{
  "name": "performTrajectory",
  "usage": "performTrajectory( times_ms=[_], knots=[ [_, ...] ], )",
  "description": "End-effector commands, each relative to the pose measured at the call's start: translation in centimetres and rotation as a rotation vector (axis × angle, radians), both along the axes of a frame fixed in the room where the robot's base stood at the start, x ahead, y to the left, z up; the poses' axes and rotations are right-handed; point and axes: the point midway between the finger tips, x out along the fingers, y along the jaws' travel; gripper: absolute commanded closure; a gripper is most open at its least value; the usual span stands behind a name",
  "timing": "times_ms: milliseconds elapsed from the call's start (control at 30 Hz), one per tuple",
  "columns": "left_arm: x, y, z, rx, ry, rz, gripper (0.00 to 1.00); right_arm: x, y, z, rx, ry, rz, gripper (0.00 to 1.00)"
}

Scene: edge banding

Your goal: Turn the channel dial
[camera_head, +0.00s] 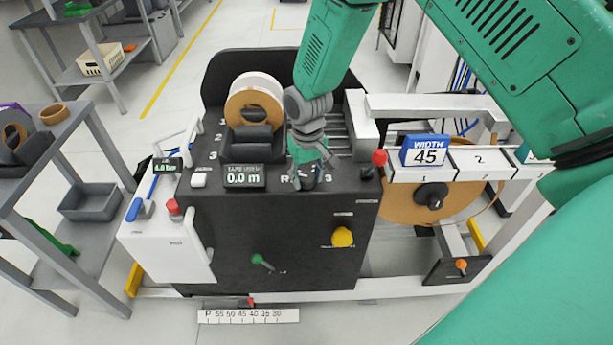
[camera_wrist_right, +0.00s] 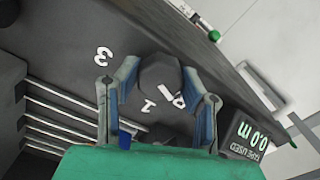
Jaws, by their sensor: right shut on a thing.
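The channel dial (camera_wrist_right: 160,78) is a dark knob on the black machine's top panel, with the marks "1", "3" and "R" around it in the right wrist view. My right gripper (camera_head: 309,178) reaches down onto it from above in the head view. In the right wrist view its two blue-grey fingers (camera_wrist_right: 160,90) are shut on the dial, one on each side. The gripper hides most of the dial and some lettering in the head view. My left gripper is in neither view.
A display reading "0.0 m" (camera_head: 244,177) sits left of the dial. A tape roll (camera_head: 253,106) stands behind it. A red-topped lever (camera_head: 379,158), a blue "WIDTH 45" sign (camera_head: 425,151) and a yellow knob (camera_head: 342,237) are to the right.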

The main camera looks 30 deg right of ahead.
Motion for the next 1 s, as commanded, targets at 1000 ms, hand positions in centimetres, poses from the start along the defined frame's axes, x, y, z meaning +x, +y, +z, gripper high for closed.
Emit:
performTrajectory(
  times_ms=[1000],
  knots=[
    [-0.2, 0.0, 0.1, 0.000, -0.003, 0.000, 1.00, 0.3, -0.1, 10.3, -0.001, -0.005, 0.000, 0.44]
  ],
)
